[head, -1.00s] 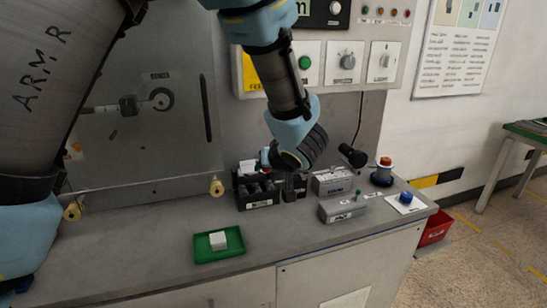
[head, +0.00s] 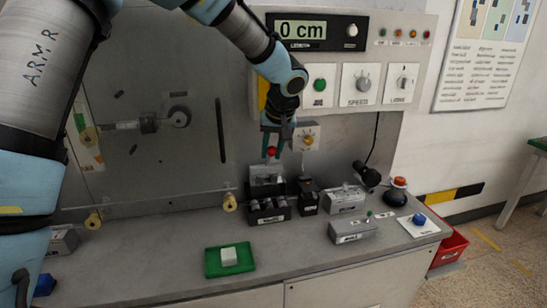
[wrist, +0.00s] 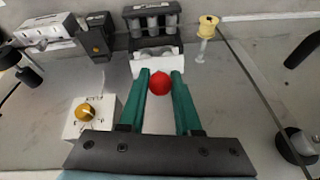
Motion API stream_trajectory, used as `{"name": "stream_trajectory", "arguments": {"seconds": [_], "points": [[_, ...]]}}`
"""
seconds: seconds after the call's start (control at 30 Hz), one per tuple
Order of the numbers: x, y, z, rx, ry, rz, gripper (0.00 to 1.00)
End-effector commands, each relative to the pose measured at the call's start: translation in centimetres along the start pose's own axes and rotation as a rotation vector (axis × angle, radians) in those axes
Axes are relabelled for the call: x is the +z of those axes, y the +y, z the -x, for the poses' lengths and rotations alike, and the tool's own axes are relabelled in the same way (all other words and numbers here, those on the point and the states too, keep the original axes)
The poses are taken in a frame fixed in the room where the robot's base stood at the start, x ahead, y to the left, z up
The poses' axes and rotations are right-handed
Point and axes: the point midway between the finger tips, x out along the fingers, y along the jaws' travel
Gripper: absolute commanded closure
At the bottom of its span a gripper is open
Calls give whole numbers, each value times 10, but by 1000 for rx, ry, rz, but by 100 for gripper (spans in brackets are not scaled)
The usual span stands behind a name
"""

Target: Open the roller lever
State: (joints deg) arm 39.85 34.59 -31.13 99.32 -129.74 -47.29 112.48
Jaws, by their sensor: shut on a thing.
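A red ball knob (head: 271,152), which I take for the roller lever's handle, stands above a pale-topped dark block (head: 266,178) at the back of the counter. My gripper (head: 272,140) comes down from above in front of the panel. In the wrist view its two green fingers (wrist: 159,82) stand on either side of the red knob (wrist: 160,83), shut on it. A pale block (wrist: 158,62) lies just beyond the fingertips. The lever's shaft is mostly hidden.
A yellow knob on a white plate (wrist: 86,112) is close beside the fingers. A black rack of grey cylinders (head: 268,211), a small dark box (head: 308,196) and grey boxes (head: 345,199) crowd the counter. A green tray (head: 229,261) stands in front, with bare counter around it.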

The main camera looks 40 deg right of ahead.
Motion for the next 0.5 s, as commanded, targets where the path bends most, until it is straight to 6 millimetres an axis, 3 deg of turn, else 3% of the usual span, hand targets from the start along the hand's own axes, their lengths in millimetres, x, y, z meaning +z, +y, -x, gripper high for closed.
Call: {"name": "stream_trajectory", "arguments": {"seconds": [0.5], "points": [[-7,-1,0,7,-36,-4,100]]}}
